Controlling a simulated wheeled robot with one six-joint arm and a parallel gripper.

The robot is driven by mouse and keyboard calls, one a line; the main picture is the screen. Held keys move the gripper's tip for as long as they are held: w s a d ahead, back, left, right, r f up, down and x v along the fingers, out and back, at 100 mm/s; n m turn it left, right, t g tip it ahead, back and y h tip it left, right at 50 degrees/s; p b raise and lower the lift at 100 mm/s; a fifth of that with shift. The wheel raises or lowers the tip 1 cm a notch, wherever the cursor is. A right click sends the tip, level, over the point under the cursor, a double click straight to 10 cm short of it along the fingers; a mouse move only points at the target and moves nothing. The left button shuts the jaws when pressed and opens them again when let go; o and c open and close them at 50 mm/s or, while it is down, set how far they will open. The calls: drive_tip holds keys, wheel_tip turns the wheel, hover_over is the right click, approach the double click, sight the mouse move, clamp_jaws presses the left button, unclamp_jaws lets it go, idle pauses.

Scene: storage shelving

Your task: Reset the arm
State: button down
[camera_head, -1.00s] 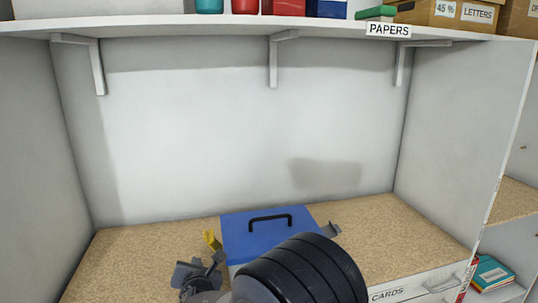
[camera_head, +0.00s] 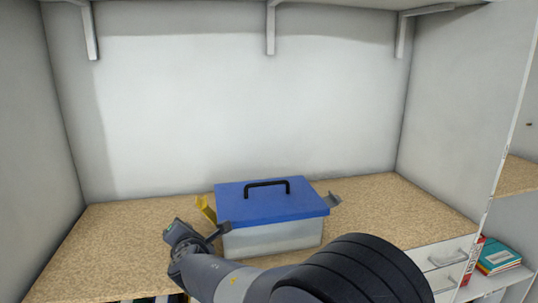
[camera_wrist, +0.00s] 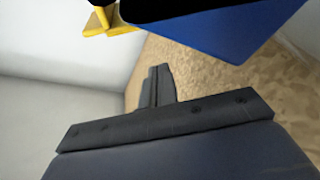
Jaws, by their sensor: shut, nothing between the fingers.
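My gripper (camera_head: 180,232) is in front of and to the left of a storage box with a blue lid (camera_head: 270,203) in the head view. In the wrist view my gripper's fingers (camera_wrist: 157,86) are together, with nothing between them. The box has clear sides, a black handle (camera_head: 267,184), a yellow latch (camera_head: 206,209) on the left and a grey latch (camera_head: 334,200) on the right. The lid sits on the box. In the wrist view the blue lid (camera_wrist: 215,28) and yellow latch (camera_wrist: 108,22) show at the top, apart from the fingers.
The box stands on a speckled tan shelf board (camera_head: 120,250) between grey side walls. The board is clear left and right of the box. A drawer front (camera_head: 440,258) is below at right, with books (camera_head: 497,257) beside it. Brackets hang above.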

drive_tip(key=shift+s+r+m+y+b, duration=0.2)
drive_tip(key=shift+m+y+b, duration=0.55)
drive_tip(key=shift+b, duration=1.75)
drive_tip(key=s+r+m+b, duration=0.1)
drive_tip(key=b, duration=0.3)
drive_tip(key=shift+m+y, duration=0.25)
drive_tip(key=shift+y, duration=0.1)
drive_tip(key=s+r+m+y+b, duration=0.1)
drive_tip(key=b, duration=0.3)
drive_tip(key=shift+s+d+r+t, duration=0.1)
drive_tip(key=shift+s+r+t, duration=0.1)
drive_tip(key=shift+t, duration=0.2)
drive_tip(key=s+r+y+b, duration=0.1)
drive_tip(key=b, duration=0.1)
drive_tip(key=shift+s+d+m+b, duration=0.1)
drive_tip(key=shift+d+m+b, duration=0.1)
drive_tip(key=shift+m+b, duration=0.2)
drive_tip(key=r+v, duration=0.1)
drive_tip(key=v, duration=0.6)
drive_tip(key=shift+a+r+p, duration=0.15)
drive_tip(key=shift+r+p, duration=0.1)
drive_tip(key=shift+p, duration=0.1)
drive_tip(key=shift+s, duration=0.1)
